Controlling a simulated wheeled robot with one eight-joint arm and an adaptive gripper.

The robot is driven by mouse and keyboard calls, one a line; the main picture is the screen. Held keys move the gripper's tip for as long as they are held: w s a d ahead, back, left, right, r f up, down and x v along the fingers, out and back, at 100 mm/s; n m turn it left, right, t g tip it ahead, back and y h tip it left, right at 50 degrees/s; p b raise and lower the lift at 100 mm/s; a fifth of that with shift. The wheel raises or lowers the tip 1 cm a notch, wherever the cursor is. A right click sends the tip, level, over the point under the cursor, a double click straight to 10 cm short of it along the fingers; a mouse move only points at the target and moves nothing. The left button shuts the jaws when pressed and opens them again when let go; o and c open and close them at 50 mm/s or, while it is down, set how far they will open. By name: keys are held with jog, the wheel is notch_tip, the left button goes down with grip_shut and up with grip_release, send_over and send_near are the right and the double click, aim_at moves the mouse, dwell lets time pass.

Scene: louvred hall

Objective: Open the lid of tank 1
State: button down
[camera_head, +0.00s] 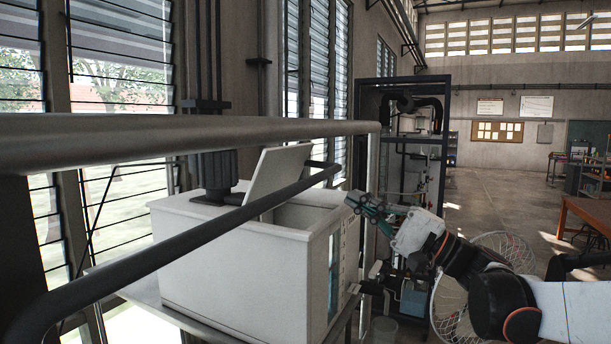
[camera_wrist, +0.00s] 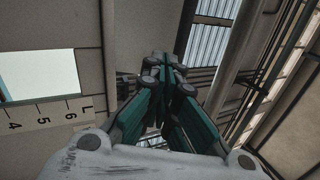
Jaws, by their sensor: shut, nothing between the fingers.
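A white box-shaped tank (camera_head: 235,253) stands in the middle of the head view; I see no number on it. Its pale lid (camera_head: 276,181) stands raised and tilted on top, and an opening shows to its right. My gripper (camera_head: 352,201) is shut and empty, at the right end of the tank near its upper edge. In the wrist view the gripper's green fingers (camera_wrist: 160,68) are together. The tank's end wall (camera_wrist: 88,58) is at the left there, with a scale marked 4, 5, 6 L beside a window. I cannot tell whether the fingers touch the tank.
A thick grey rail (camera_head: 190,138) and a thinner dark bar (camera_head: 170,249) cross in front of the tank. A dark motor-like cylinder (camera_head: 214,172) sits on the tank's left part. A dark rack (camera_head: 418,140) stands behind my gripper. Open floor (camera_head: 500,195) lies at the right.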

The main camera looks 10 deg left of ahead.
jog(key=n, duration=0.1)
jog(key=p, duration=0.4)
send_near(293, 158)
jog(key=x, duration=0.6)
jog(key=shift+w+a+f, duration=0.1)
jog(key=shift+a, duration=0.4)
jog(key=shift+w+a+r, duration=0.1)
jog(key=shift+a+r, duration=0.25)
jog(key=shift+a, duration=0.05)
jog(key=shift+w+a+r, duration=0.15)
jog(key=shift+a+r, duration=0.2)
jog(key=shift+r, duration=0.05)
jog(key=shift+w+a+r+h, duration=0.1)
jog(key=shift+a+r+h, duration=0.15)
jog(key=shift+a, duration=0.25)
jog(key=shift+w+a, duration=0.1)
jog(key=shift+w, duration=0.05)
